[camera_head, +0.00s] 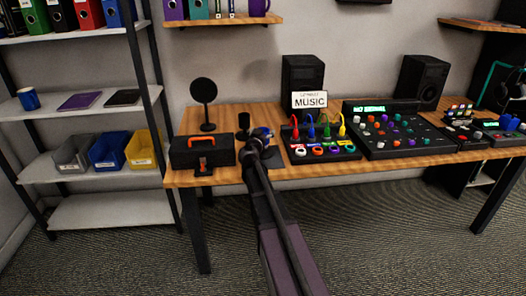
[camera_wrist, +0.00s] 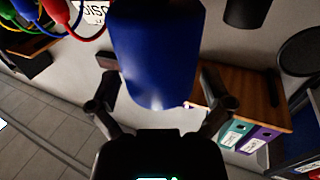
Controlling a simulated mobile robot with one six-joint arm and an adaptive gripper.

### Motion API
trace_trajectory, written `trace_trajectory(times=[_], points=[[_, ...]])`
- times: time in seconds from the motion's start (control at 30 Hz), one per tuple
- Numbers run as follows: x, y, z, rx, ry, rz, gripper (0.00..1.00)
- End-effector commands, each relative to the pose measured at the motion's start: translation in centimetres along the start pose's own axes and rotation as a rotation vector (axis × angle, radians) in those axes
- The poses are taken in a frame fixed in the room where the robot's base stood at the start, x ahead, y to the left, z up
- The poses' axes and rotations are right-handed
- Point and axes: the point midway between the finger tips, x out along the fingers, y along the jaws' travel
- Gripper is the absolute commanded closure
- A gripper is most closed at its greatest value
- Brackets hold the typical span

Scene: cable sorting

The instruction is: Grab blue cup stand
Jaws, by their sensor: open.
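A blue, smooth, rounded cylinder (camera_wrist: 157,55), probably the blue cup stand, fills the top centre of the wrist view, very close to the camera. In the head view a small blue part of it shows (camera_head: 263,132) at my gripper, on the wooden table between the black toolbox and the cable board. My gripper (camera_head: 258,140) is open. In the wrist view its two fingers (camera_wrist: 160,95) are spread to the left and right of the blue cylinder. Whether they touch it I cannot tell. Its base is hidden.
The cable board (camera_head: 320,154) with coloured plugs is close on the right. A blue mug (camera_head: 29,99) is on the left shelf.

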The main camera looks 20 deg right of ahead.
Motion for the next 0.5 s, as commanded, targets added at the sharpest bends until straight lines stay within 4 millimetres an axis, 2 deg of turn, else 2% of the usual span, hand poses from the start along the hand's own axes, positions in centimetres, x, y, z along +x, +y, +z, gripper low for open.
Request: trace_trajectory(times=[0.03, 0.07, 0.33, 0.37, 0.5], points=[[0.00, 0.00, 0.00, 0.000, 0.000, 0.000, 0.00], [0.00, 0.00, 0.00, 0.000, 0.000, 0.000, 0.06], [0.00, 0.01, 0.00, 0.000, 0.000, 0.000, 0.86], [0.00, 0.02, 0.00, 0.000, 0.000, 0.000, 0.89], [0.02, 0.02, -0.02, -0.001, 0.000, 0.001, 0.89]])
